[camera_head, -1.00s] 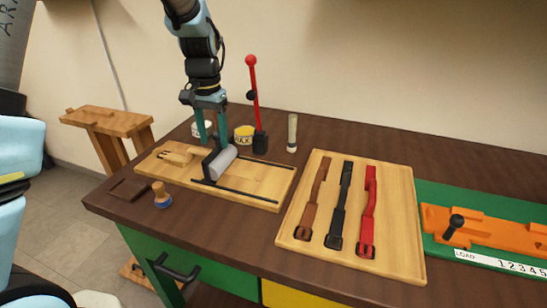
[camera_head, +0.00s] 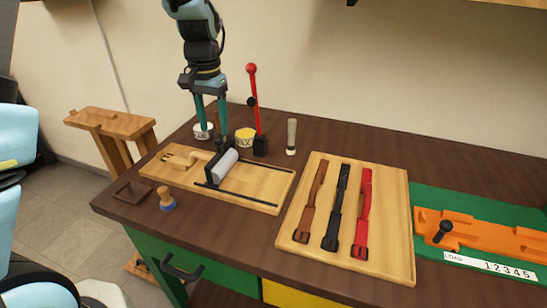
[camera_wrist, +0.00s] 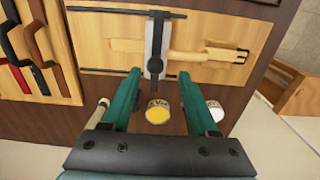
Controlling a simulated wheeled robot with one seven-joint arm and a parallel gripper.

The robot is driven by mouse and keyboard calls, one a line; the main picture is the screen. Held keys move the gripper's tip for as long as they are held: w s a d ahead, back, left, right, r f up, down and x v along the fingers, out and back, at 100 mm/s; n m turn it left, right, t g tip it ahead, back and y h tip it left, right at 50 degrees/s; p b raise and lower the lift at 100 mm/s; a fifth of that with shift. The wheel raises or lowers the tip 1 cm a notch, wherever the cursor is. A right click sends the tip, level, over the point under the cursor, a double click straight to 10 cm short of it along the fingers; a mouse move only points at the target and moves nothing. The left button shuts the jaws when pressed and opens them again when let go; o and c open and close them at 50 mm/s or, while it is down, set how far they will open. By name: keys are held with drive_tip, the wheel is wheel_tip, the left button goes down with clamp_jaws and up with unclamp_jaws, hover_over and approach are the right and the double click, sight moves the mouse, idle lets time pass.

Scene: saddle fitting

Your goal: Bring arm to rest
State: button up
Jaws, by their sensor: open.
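My gripper (camera_head: 212,128) is open and empty, with its teal fingers pointing down. It hangs above the back of the wooden board (camera_head: 262,187) that carries two dark rails and a grey cylinder (camera_head: 222,165) in a black holder. Nothing is held.
A red-knobbed lever (camera_head: 255,110), the yellow tin (camera_head: 244,136) and a white tin (camera_head: 203,131) stand close behind the board. A strap tray (camera_head: 398,225) with brown, black and red straps lies right. An orange fixture (camera_head: 490,236) sits on a green mat. A stamp (camera_head: 166,199) stands front left.

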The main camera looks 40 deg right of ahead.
drive_tip(key=shift+r, duration=0.15)
idle(0.3)
drive_tip(key=w+a+r+n, duration=0.15)
drive_tip(key=a+n, duration=0.45)
drive_tip(key=a, duration=1.4)
drive_tip(key=s+a+f+n+t, duration=0.1)
drive_tip(key=s+a+n, duration=0.3)
drive_tip(key=a, duration=0.9)
drive_tip(key=shift+s+t, duration=0.3)
drive_tip(key=shift+s, duration=0.7)
